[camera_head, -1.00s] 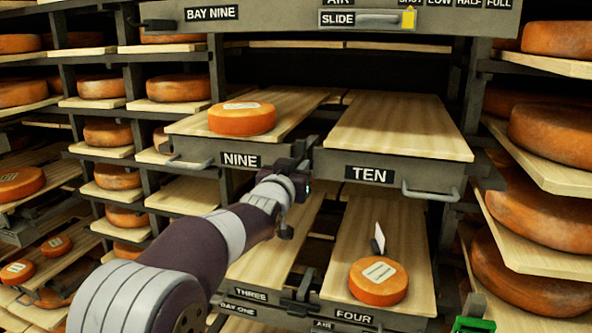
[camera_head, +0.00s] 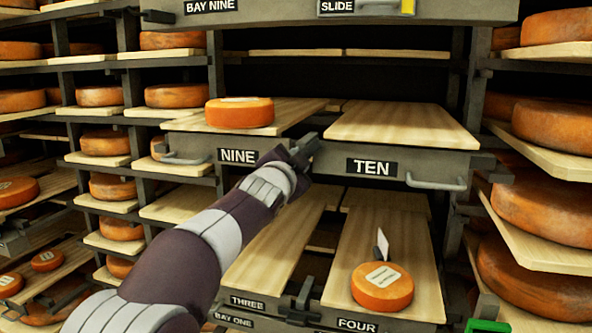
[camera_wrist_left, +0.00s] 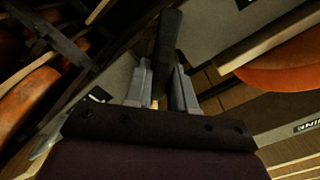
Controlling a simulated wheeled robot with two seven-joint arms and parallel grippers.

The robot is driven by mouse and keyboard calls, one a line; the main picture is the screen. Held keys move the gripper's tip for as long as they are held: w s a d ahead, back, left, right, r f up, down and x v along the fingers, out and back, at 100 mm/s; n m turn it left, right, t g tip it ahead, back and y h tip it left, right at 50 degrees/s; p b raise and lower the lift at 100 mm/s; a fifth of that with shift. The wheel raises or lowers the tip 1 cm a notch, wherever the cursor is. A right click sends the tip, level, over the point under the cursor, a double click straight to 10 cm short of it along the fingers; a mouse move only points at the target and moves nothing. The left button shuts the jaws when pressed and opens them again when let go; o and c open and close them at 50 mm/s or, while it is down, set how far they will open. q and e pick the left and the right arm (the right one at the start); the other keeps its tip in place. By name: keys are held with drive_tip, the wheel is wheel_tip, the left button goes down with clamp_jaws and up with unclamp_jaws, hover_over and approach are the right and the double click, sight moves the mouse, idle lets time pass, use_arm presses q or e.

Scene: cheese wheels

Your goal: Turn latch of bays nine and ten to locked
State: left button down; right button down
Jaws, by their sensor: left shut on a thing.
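The dark latch (camera_head: 311,138) sits between the bay NINE front (camera_head: 190,150) and the bay TEN front (camera_head: 330,163). My left gripper (camera_head: 303,153) reaches it from the lower left and partly covers it. In the left wrist view, the fingers (camera_wrist_left: 162,85) are shut on the dark latch bar (camera_wrist_left: 168,40), which stands up between them. Whether the latch is at its locked position cannot be told. My right gripper is not in view.
An orange cheese wheel (camera_head: 240,113) lies on bay nine's board; bay ten's board (camera_head: 405,124) is bare. Metal pull handles (camera_head: 436,183) stick out from the fronts. Below, a labelled cheese (camera_head: 382,288) lies on bay four's board. Loaded racks stand on both sides.

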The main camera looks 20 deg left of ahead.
use_arm(q)
drive_tip(key=m, duration=0.3)
drive_tip(key=shift+f+m+b, duration=0.2)
drive_tip(key=shift+m+b, duration=0.2)
drive_tip(key=m, duration=0.4)
drive_tip(key=shift+d+f+b, duration=0.1)
drive_tip(key=shift+b, duration=0.2)
drive_tip(key=shift+f+m, duration=0.1)
drive_tip(key=shift+m, duration=0.3)
drive_tip(key=c, duration=1)
unclamp_jaws()
drive_tip(key=shift+c, duration=0.2)
drive_tip(key=shift+s, duration=0.15)
drive_tip(key=shift+r, duration=0.2)
drive_tip(key=s+b, duration=0.1)
drive_tip(key=s, duration=1.1)
drive_tip(key=shift+s+b, duration=0.3)
drive_tip(key=shift+b, duration=0.1)
